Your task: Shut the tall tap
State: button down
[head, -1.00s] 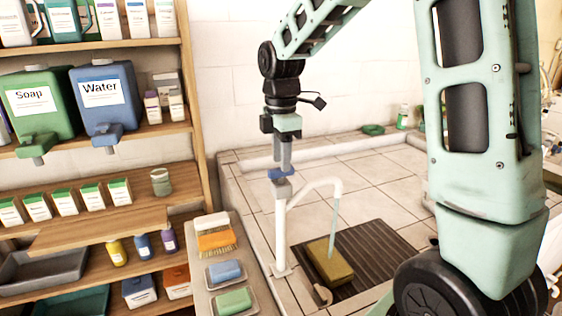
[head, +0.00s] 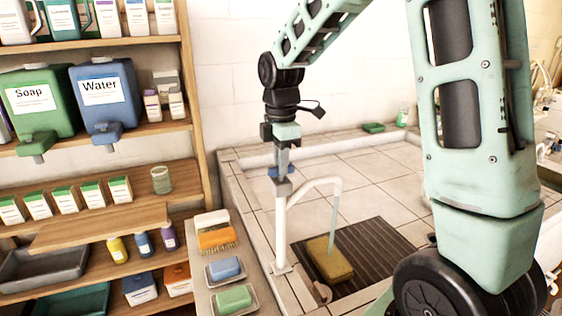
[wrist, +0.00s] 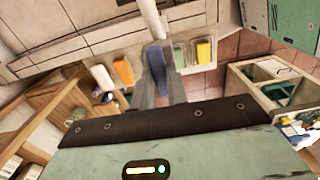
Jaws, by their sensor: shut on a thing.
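The tall tap (head: 281,225) is a white upright pipe with a curved spout, standing at the front left of the tiled washbasin counter. A pale blue stream of water (head: 334,215) runs from its spout down to a yellow sponge (head: 330,258). The tap's blue handle (head: 273,171) sits on top of the pipe, partly hidden by my fingers. My gripper (head: 283,168) points straight down from above and is shut on the handle. In the wrist view the blue handle (wrist: 156,66) lies between my two grey fingers.
The sponge lies on a dark slatted drain (head: 365,262). Left of the tap, a narrow ledge holds soap dishes (head: 233,300) and a brush (head: 216,240). A wooden shelf (head: 100,213) with containers stands further left. Tiles behind the tap are mostly clear.

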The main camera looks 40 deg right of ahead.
jog(key=m+p, duration=0.1)
jog(key=m, duration=0.3)
jog(key=shift+m, duration=0.4)
jog(key=m+p, duration=0.1)
jog(key=m, duration=0.3)
jog(key=shift+r+m, duration=0.1)
jog(key=shift+m, duration=0.2)
jog(key=m+p, duration=0.1)
jog(key=m, duration=0.3)
jog(key=shift+m+p, duration=0.4)
jog(key=shift+m, duration=1.7)
jog(key=c, duration=1.4)
grip_release()
